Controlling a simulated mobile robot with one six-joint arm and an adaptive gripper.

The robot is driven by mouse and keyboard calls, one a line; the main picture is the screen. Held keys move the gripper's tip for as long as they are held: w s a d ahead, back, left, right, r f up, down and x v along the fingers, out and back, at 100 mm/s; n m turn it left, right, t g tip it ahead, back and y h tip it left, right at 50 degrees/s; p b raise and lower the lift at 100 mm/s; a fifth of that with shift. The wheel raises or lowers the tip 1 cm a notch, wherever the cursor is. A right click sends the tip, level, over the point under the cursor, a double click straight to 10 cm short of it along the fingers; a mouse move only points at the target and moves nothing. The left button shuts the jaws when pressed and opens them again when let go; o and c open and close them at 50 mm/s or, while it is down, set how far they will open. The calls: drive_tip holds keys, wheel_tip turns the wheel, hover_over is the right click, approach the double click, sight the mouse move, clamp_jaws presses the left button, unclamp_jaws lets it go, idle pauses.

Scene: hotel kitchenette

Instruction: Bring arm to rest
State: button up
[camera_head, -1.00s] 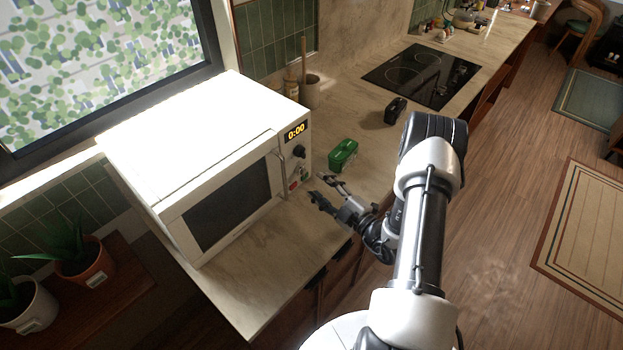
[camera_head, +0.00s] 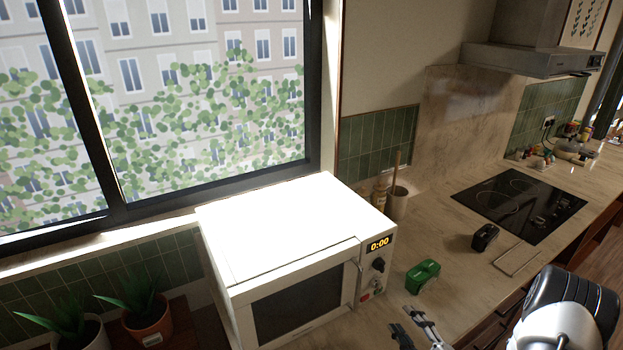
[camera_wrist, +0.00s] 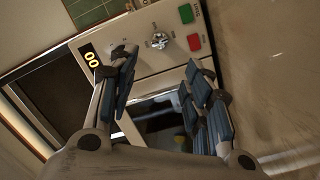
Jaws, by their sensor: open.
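My gripper (camera_head: 418,332) shows at the bottom edge of the head view, in front of the right side of the white microwave (camera_head: 290,228). Its two fingers are apart and nothing is held between them. In the wrist view my gripper (camera_wrist: 160,90) is open, facing the microwave's control panel (camera_wrist: 150,35) with its knob, red and green buttons and lit display. I cannot tell whether the fingers touch the panel. The microwave door is closed in the head view. My white and black arm shows at the lower right.
A green object (camera_head: 422,276) and a black toaster-like object (camera_head: 484,237) stand on the counter right of the microwave. Behind them are a utensil crock (camera_head: 397,204) and a black cooktop (camera_head: 519,206). Potted plants (camera_head: 147,320) stand at the lower left. A window is behind.

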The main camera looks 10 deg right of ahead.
drive_tip(key=s+a+r+n+g+y+b, duration=0.1)
drive_tip(key=s+a+r+n+g+y, duration=0.1)
drive_tip(key=a+r+n+g+y, duration=0.65)
drive_tip(key=s+a+r+n+g+y+b, duration=0.15)
drive_tip(key=a+r+n, duration=0.45)
drive_tip(key=a+n, duration=0.7)
drive_tip(key=s+a+r+n+g+h+b, duration=0.1)
drive_tip(key=s+a+n+g+h, duration=0.1)
drive_tip(key=s+n+g, duration=0.45)
drive_tip(key=s+a+r+n+g+h+b, duration=0.1)
drive_tip(key=s+a+n+h, duration=0.2)
drive_tip(key=n, duration=0.7)
drive_tip(key=s+d+r+n+t+h+b, duration=0.1)
drive_tip(key=s+d+r+n+t+h, duration=0.1)
drive_tip(key=n, duration=0.8)
drive_tip(key=s+d+r+n+t+h+b, duration=0.1)
drive_tip(key=s+d+n+t+h, duration=0.2)
drive_tip(key=n, duration=0.7)
drive_tip(key=s+d+h, duration=0.2)
drive_tip(key=s+h, duration=0.2)
drive_tip(key=shift+d+r, duration=0.25)
drive_tip(key=shift+r, duration=0.1)
